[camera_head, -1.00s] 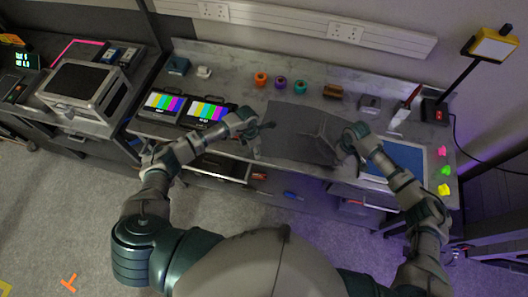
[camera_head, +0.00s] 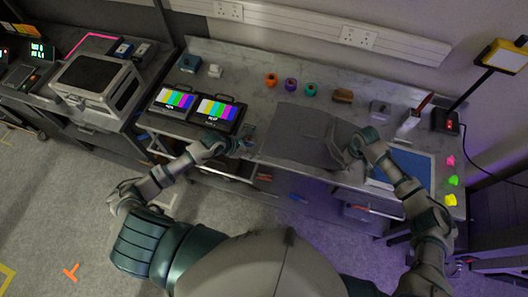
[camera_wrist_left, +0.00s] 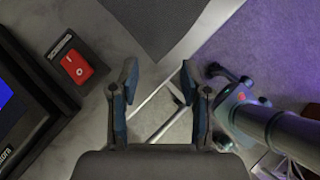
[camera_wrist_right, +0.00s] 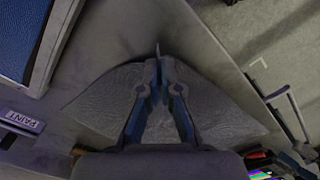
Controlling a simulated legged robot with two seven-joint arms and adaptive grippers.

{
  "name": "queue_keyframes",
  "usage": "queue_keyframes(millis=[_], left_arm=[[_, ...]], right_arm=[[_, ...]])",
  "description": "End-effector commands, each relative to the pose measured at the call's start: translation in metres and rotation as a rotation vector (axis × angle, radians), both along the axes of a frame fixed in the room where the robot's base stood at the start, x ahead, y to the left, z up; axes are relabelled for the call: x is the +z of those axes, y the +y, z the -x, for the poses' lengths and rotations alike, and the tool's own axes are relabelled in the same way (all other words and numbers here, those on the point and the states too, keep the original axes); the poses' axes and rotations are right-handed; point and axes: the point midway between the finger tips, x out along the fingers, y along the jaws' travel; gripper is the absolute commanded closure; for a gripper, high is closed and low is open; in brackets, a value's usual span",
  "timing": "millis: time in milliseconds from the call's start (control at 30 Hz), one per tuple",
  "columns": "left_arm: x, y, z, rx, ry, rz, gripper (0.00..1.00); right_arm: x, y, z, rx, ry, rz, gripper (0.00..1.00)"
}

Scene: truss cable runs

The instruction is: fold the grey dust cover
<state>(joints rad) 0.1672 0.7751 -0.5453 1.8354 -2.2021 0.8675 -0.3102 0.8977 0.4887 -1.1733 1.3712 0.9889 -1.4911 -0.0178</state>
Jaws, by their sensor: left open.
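The grey dust cover (camera_head: 291,137) lies on the bench. Its right part is bunched and raised in a fold beside my right gripper (camera_head: 346,155). In the right wrist view, the right gripper (camera_wrist_right: 159,62) has its fingers close together on the cover (camera_wrist_right: 95,97), with cloth apparently pinched between the tips. My left gripper (camera_head: 246,146) is open and empty, near the bench's front edge, left of the cover. In the left wrist view, the cover's corner (camera_wrist_left: 158,22) lies ahead of the open left gripper (camera_wrist_left: 158,72), apart from its fingertips.
Two colour-bar monitors (camera_head: 216,111) stand left of the cover. Coloured spools (camera_head: 291,85) and a brown block (camera_head: 342,96) sit behind it. A blue mat (camera_head: 412,165) lies to the right, with a lamp (camera_head: 500,57) beyond. A red switch (camera_wrist_left: 76,66) is near my left gripper.

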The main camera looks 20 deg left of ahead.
Motion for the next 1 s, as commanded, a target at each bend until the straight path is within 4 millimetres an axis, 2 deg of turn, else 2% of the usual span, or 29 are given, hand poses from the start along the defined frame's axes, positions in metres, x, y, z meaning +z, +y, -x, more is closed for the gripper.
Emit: queue_keyframes(millis=[200, 400, 933, 1000], left_arm=[[-0.025, -0.016, -0.015, 0.000, 0.001, 0.001, 0.53], [-0.039, -0.023, -0.022, 0.000, 0.002, 0.000, 0.53], [-0.044, -0.027, -0.025, -0.001, 0.002, 0.000, 0.53], [-0.044, -0.026, -0.025, -0.001, 0.002, 0.000, 0.61]], right_arm=[[0.000, 0.001, 0.000, 0.001, 0.000, 0.000, 1.00], [0.000, 0.000, 0.000, 0.000, 0.000, 0.000, 1.00], [0.000, 0.000, 0.000, 0.000, 0.000, 0.000, 1.00], [0.000, 0.000, 0.000, 0.000, 0.000, 0.000, 1.00]])
